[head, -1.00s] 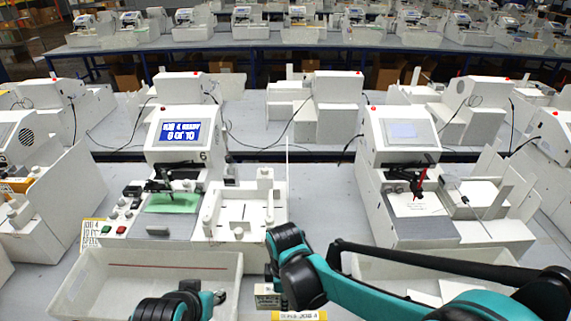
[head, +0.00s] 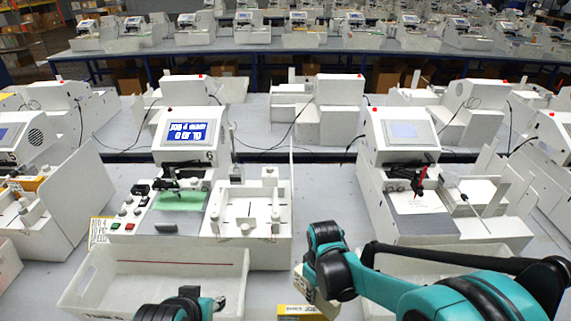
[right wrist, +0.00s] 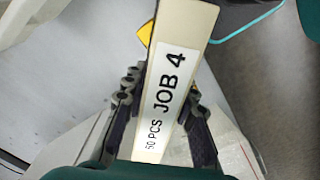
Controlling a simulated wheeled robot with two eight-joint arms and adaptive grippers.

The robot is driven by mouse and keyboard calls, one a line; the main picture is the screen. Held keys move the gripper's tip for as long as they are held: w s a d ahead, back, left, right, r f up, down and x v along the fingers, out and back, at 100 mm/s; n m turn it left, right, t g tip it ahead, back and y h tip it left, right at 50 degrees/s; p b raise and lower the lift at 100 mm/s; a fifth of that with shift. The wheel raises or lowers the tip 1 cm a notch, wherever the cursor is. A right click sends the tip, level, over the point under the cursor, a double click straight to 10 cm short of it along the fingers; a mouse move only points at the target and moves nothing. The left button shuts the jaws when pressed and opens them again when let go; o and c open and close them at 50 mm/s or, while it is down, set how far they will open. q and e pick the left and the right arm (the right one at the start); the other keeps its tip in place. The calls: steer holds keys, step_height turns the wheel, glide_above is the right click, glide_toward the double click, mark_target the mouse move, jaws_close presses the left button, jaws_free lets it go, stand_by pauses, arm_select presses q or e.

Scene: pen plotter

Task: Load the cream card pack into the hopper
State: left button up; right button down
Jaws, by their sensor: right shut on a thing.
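The cream card pack (right wrist: 192,22), with a white label reading "50 PCS JOB 4", is between the fingers of my right gripper (right wrist: 165,92) in the right wrist view. The gripper is shut on it. In the head view my right gripper (head: 318,285) is at the bottom centre, in front of the plotter, and partly hides the pack. The hopper (head: 252,212) is the white tray with dark guide lines on the right of the lit plotter (head: 183,145); no pack shows in it. My left gripper (head: 180,306) is at the bottom edge; its fingers are unclear.
A white bin (head: 150,283) stands in front of the lit plotter. A second plotter (head: 400,150) with a pale screen stands to the right. The grey table between the two plotters is mostly clear.

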steer(key=w+d+f+m, duration=0.2)
steer(key=d+m, duration=0.6)
steer(key=d, duration=0.1)
step_height(320, 180, down, 6)
steer(key=b, duration=0.6)
steer(key=shift+m, duration=0.3)
steer(key=shift+f, duration=0.1)
